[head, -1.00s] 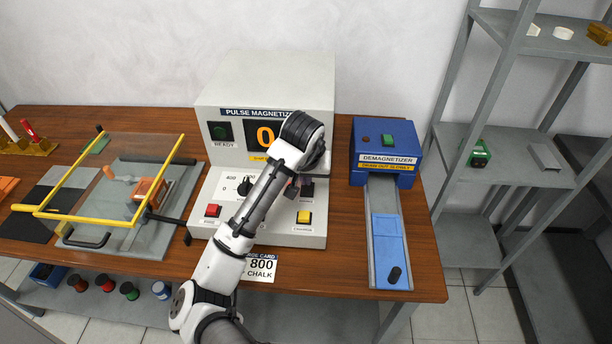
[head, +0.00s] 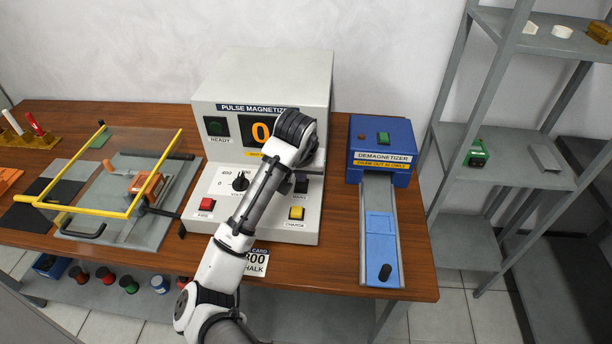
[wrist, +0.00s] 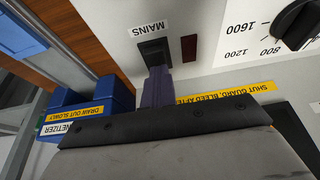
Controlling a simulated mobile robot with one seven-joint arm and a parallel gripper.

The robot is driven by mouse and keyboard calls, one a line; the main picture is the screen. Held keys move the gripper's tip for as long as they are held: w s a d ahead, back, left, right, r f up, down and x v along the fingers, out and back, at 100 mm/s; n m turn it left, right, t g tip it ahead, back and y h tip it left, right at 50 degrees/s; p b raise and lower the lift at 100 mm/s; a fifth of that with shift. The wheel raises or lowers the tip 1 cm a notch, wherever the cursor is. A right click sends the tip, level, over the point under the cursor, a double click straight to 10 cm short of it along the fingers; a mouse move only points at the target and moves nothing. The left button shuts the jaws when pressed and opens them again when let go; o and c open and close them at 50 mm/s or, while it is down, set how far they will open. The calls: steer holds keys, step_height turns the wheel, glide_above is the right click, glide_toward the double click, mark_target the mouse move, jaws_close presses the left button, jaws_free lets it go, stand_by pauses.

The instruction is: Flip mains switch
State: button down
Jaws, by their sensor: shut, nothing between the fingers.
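The mains switch (wrist: 154,50) is a black rocker beside the MAINS label in the wrist view. In the head view the switch (head: 301,185) sits on the sloped front panel of the pulse magnetizer (head: 262,75), just right of my arm. My gripper (wrist: 157,76) is shut and empty, its narrow fingers pointing at the switch. The fingertips overlap the switch's edge in the wrist view; I cannot tell whether they touch. A dark red lamp (wrist: 189,47) is beside the switch. In the head view my wrist hides the fingers and part of the lit orange display (head: 258,130).
The panel also has a black dial (head: 240,182), a red button (head: 206,204) and a yellow button (head: 296,213). The blue demagnetizer (head: 382,145) stands to the right. A yellow-framed clear guard (head: 125,165) is at left. Bare tabletop lies between magnetizer and demagnetizer.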

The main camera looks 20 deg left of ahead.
steer(key=shift+s+f, duration=0.1)
steer(key=shift+f, duration=0.05)
steer(key=shift+s+d+f, duration=0.15)
steer(key=shift+s, duration=0.6)
